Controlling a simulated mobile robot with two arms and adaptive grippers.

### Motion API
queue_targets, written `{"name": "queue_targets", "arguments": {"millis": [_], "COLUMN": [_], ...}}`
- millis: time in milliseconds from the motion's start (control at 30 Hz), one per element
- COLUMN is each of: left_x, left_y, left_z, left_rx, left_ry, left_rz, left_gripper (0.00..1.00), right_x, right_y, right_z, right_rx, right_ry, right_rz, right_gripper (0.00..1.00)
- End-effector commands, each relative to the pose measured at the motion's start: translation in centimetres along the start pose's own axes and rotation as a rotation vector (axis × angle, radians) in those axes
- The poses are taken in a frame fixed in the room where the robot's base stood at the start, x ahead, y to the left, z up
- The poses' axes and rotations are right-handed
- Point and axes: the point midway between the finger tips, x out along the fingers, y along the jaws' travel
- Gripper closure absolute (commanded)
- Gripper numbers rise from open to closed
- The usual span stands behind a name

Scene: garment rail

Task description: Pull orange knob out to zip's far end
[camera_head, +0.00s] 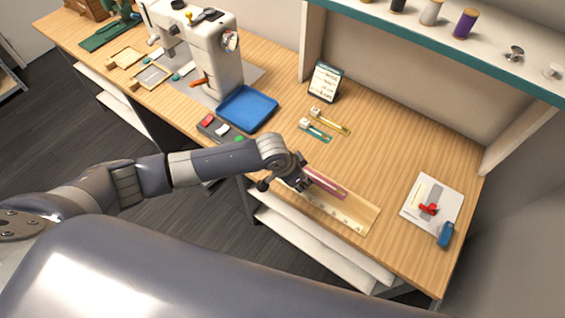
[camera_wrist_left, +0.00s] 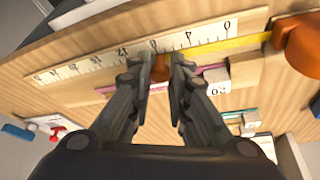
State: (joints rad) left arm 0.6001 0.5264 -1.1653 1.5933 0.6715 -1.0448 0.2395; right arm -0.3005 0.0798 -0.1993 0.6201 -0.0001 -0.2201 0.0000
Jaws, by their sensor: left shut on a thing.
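My left gripper (camera_head: 297,182) is at the front edge of the table. In the left wrist view its two fingers (camera_wrist_left: 160,85) are shut on a small orange knob (camera_wrist_left: 160,72), which shows only in part between them. A pink zip strip (camera_head: 328,182) runs away from the gripper to the right in the head view, and parts of it show either side of the fingers. The knob is hidden behind the gripper in the head view. A pale ruler board (camera_head: 345,208) with a printed scale (camera_wrist_left: 110,62) lies alongside the strip. My right gripper is not in view.
A blue tray (camera_head: 247,108) and a sewing machine (camera_head: 205,50) stand to the left. Two short zip pieces (camera_head: 329,122) lie behind. A white sheet (camera_head: 420,195) with a red clip and a blue item (camera_head: 446,235) lie right. The tabletop between is clear.

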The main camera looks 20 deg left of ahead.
Motion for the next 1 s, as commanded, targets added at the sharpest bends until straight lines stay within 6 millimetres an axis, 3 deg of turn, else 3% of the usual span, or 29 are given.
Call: {"name": "queue_targets", "arguments": {"millis": [33,100,400,600,967,1000], "left_x": [-0.3,0.1,1.2,1.5,1.6,1.6], "left_y": [1.8,3.5,8.9,10.2,10.3,10.3], "left_z": [-0.9,-1.6,-3.6,-4.2,-4.3,-4.3], "left_rx": [0.000,0.000,-0.001,-0.001,0.000,0.000], "left_ry": [0.002,0.003,0.002,0.003,0.006,0.006], "left_rz": [0.008,0.006,0.001,-0.003,-0.004,-0.004], "left_gripper": [1.00,1.00,1.00,1.00,1.00,0.81], "right_x": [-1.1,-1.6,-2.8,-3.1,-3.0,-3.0], "right_y": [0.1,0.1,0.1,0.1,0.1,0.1], "right_z": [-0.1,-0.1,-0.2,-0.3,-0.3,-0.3], "right_rx": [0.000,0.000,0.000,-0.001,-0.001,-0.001], "right_ry": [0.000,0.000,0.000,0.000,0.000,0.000], "right_rz": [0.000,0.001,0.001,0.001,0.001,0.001], "right_gripper": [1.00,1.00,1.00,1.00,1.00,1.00]}}
